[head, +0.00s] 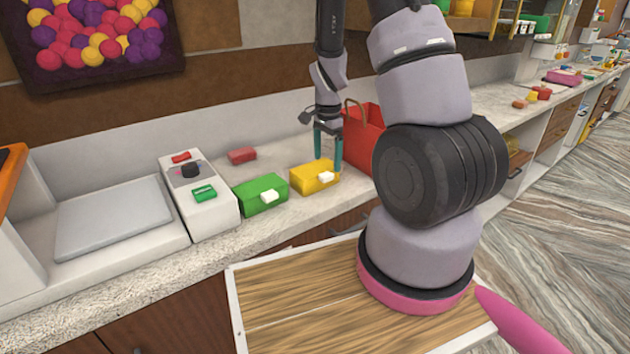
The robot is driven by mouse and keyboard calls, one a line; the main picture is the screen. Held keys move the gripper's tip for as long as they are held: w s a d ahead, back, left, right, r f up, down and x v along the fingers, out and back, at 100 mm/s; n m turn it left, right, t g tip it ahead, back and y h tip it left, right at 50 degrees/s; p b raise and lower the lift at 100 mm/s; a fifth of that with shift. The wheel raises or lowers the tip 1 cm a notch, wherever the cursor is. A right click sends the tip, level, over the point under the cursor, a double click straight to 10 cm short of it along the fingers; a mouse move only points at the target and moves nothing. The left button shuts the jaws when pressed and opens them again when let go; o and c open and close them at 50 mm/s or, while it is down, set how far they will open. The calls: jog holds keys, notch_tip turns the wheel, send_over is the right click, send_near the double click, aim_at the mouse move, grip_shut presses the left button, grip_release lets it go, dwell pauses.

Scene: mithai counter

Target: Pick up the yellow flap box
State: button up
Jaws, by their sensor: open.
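The yellow flap box (308,178) sits on the counter, with a small white piece on its front right side. My gripper (328,160) points down at the box's right part, with its teal fingers apart. One finger shows by the box's back or top and the other by its right end. I cannot tell whether either finger touches the box. No other camera shows the gap between the fingers.
A green box (260,197) with a white piece stands just left of the yellow one. A red bag (362,138) stands close behind on the right. A red block (242,155) and a white device (199,198) are further left. The counter front edge is clear.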

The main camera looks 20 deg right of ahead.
aim_at(326, 164)
notch_tip(326, 164, down, 5)
jog(key=shift+a+r, duration=0.15)
jog(key=shift+r, duration=0.05)
jog(key=shift+r, duration=0.1)
jog(key=c, duration=1.2)
